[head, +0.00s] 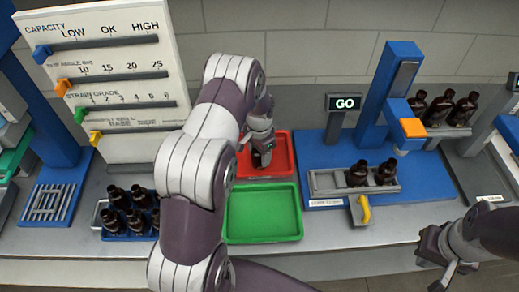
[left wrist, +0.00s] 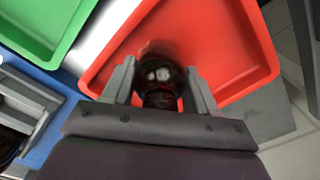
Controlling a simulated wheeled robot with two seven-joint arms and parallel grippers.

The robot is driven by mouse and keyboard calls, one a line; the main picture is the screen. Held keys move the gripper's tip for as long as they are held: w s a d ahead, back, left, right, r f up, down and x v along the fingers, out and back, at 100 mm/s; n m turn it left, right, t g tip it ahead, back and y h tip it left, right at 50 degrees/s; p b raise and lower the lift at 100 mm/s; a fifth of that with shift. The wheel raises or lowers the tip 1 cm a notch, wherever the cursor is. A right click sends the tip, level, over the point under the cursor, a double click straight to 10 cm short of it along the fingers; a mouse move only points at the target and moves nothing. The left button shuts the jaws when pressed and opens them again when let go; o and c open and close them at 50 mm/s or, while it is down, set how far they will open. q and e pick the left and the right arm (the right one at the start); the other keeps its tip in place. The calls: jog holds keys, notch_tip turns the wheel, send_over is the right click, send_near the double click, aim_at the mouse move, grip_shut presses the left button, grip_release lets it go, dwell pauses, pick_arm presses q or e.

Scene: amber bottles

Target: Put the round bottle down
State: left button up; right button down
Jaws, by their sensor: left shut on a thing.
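The round bottle (left wrist: 160,78) is dark amber with a rounded top, seen in the left wrist view between the two fingers of my left gripper (left wrist: 160,92). My left gripper (head: 262,152) is shut on it. In the head view the bottle is mostly hidden by the gripper and shows as a dark patch over the red tray (head: 282,163). In the left wrist view the red tray (left wrist: 232,45) lies beneath and around the bottle. I cannot tell whether the bottle touches the tray floor. My right gripper (head: 445,275) is at the lower right, away from the bottles; its jaws are unclear.
An empty green tray (head: 262,213) lies in front of the red tray. A rack of several bottles (head: 128,212) is at left, below the white slider panel (head: 110,70).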

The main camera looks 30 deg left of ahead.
pick_arm(q)
jog(key=shift+a+f, duration=0.15)
jog(key=shift+a, duration=0.05)
jog(key=o, duration=1.1)
jog(key=shift+d, duration=0.1)
jog(key=shift+r, duration=0.25)
notch_tip(320, 180, up, 12)
jog(key=b, duration=0.3)
jog(key=s+d+n, duration=0.1)
jog(key=s+d, duration=0.2)
jog(key=s, duration=0.3)
jog(key=s+d+r+n+t, duration=0.1)
jog(key=s+d+n, duration=0.1)
jog(key=s+d, duration=0.2)
jog(key=s+d+n, duration=0.1)
jog(key=s+d, duration=0.3)
jog(key=s, duration=0.4)
jog(key=shift+r, duration=0.15)
